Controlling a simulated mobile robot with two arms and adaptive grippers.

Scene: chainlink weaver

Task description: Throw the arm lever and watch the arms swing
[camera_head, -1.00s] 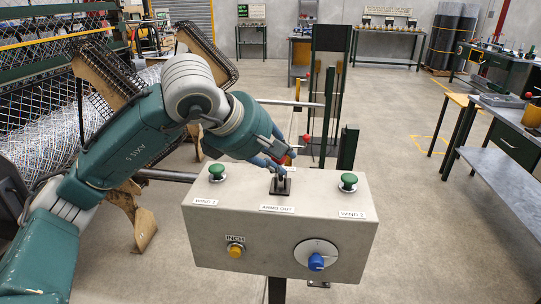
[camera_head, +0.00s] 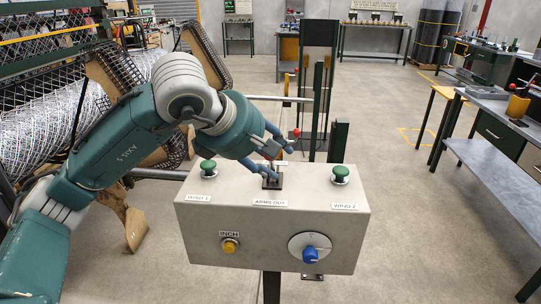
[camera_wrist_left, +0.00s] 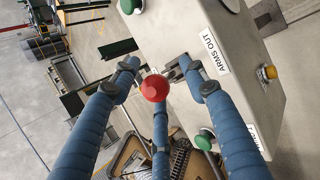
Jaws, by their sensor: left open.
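A pale grey control box (camera_head: 275,238) stands in front of me. On its top, a black slotted base (camera_head: 271,182) for the arm lever sits behind an "ARMS OUT" label (camera_head: 270,203); the label also shows in the left wrist view (camera_wrist_left: 214,51). My left gripper (camera_head: 276,160) is over this base, its blue fingers spread. In the left wrist view, a red ball knob (camera_wrist_left: 154,88) lies between the open fingers (camera_wrist_left: 160,85), which stand around it. Whether any finger touches it I cannot tell. In the head view the fingers largely hide the lever. My right gripper is not in view.
Green buttons (camera_head: 208,167) (camera_head: 340,174) flank the lever. A yellow button (camera_head: 229,246) and blue knob (camera_head: 310,255) are on the box front. A wire mesh roll (camera_head: 40,125) is at left. A workbench (camera_head: 500,170) is at right, with open floor between.

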